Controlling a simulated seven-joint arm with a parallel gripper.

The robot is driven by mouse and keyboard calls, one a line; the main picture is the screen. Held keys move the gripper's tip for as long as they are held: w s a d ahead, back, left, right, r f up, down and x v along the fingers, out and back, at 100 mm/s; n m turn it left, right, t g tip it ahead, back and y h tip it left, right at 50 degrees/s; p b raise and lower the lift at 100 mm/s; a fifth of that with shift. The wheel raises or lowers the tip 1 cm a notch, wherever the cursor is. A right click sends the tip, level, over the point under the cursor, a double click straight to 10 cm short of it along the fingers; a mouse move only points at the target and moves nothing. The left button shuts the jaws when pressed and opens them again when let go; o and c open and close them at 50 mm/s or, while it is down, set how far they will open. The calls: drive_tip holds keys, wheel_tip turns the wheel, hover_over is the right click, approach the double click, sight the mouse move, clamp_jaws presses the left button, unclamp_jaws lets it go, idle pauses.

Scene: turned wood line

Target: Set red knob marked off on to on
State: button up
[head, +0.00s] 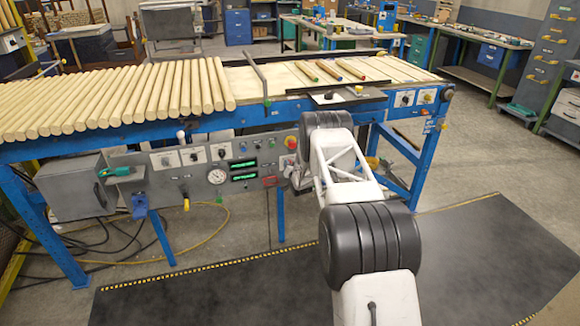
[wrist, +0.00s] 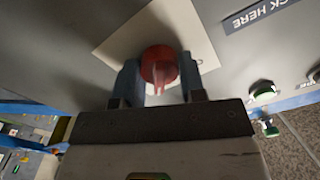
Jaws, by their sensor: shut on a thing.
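The red knob (wrist: 160,66) sits on a pale square plate (wrist: 184,24) fixed to a grey panel in the wrist view. My gripper (wrist: 160,80) is shut on the knob, one finger on each side of it. The knob's pointer ridge points down in the wrist view, toward my gripper's body. The off and on marks cannot be read. In the head view my arm covers the knob and the gripper.
A label ending in "CK HERE" (wrist: 256,12) and a green button (wrist: 264,92) are on the panel beside the knob. The head view shows the control panel (head: 165,188) under a blue-framed conveyor bearing wooden rods (head: 150,95). Dark matting (head: 230,295) covers the floor in front.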

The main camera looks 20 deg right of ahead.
drive_tip(key=shift+m, duration=0.7)
drive_tip(key=o, duration=0.9)
drive_tip(key=shift+s, duration=0.15)
drive_tip(key=shift+s, duration=3.7)
drive_tip(key=shift+r, duration=0.15)
